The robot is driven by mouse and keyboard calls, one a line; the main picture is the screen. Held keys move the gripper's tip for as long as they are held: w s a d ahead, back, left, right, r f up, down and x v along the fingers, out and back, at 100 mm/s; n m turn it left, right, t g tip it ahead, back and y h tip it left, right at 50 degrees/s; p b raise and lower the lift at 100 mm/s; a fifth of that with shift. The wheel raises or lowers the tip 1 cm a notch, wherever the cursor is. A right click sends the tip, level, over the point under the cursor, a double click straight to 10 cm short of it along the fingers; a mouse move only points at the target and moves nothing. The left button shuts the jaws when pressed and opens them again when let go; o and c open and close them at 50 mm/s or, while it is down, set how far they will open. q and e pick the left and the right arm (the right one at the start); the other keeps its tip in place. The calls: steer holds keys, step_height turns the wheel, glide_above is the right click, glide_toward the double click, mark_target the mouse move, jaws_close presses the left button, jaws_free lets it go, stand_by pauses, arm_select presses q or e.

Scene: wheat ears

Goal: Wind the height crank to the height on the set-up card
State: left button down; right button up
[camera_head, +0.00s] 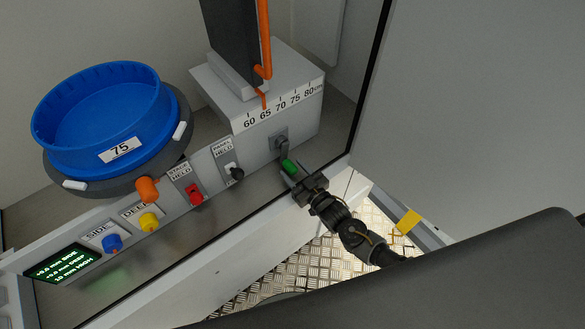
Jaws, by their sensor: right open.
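The height crank has a green grip (289,166) on a grey arm below a small bracket (279,141) on the white housing. My right gripper (291,175) is open at the green grip, its fingers reaching beside it; contact is hard to tell. The height scale (278,106) reads 60 to 80 cm, and its orange pointer (263,100) stands near 65. My left gripper is not in view.
Left of the crank along the panel are a black knob (236,173), a red clamp (195,195), a yellow knob (149,222) and a blue knob (112,242). A lit display (62,265) shows small green text. A grey panel (480,110) stands at the right.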

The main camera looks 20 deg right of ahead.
steer(key=shift+w+a, duration=0.2)
steer(key=shift+w, duration=0.35)
jaws_close()
